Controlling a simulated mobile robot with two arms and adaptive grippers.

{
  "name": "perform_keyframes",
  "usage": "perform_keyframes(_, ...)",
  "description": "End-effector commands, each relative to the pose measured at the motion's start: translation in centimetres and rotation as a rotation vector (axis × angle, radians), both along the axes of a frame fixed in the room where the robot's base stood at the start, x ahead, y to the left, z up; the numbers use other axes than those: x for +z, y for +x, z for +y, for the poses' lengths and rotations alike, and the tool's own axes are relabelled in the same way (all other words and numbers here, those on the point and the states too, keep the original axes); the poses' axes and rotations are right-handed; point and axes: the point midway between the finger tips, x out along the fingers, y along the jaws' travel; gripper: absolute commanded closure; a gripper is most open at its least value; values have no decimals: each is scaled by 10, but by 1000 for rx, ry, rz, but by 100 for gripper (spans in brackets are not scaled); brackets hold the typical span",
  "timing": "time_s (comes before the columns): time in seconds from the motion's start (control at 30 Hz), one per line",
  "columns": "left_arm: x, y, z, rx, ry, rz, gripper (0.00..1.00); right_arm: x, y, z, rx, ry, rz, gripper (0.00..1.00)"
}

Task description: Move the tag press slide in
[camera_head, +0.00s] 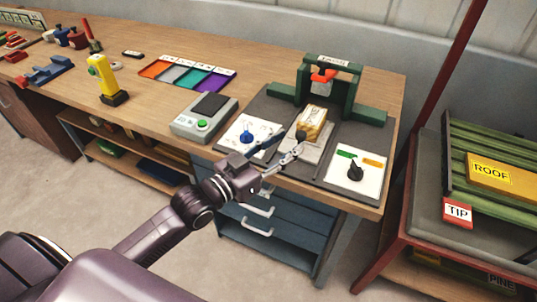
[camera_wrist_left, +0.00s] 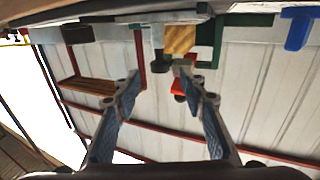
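The tag press (camera_head: 351,96) is a green frame with a red part in its middle, at the back right of the bench. Its pale slide (camera_head: 296,157) lies in front of the frame and carries a yellowish wooden block (camera_head: 313,122). A dark round knob (camera_head: 301,136) is at the block's near side. My left gripper (camera_head: 289,141) is open and empty, its fingertips close to the knob; I cannot tell whether they touch it. In the left wrist view the spread fingers (camera_wrist_left: 155,82) point toward the wooden block (camera_wrist_left: 180,39). My right gripper is out of view.
White panels with a blue knob (camera_head: 247,137) and a black pointer knob (camera_head: 355,172) flank the slide. A grey device (camera_head: 204,118) with a green button and a colored tray (camera_head: 188,74) stand farther left. A red-framed rack (camera_head: 425,205) stands right.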

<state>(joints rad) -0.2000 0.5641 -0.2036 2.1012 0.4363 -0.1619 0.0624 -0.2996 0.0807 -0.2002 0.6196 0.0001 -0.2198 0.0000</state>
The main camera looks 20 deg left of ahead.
Motion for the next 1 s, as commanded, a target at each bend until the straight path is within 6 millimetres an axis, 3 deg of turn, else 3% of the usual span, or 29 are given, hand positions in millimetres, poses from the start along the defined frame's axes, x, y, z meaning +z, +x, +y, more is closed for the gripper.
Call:
perform_keyframes(0.2,-1,-34,14,-2,1,3,61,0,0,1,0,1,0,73)
perform_keyframes(0.4,-1,-51,23,0,1,2,61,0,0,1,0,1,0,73)
perform_keyframes(0.87,0,-57,26,0,0,-1,61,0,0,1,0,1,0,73)
perform_keyframes(1.0,-1,-55,25,-1,70,-24,61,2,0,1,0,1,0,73)
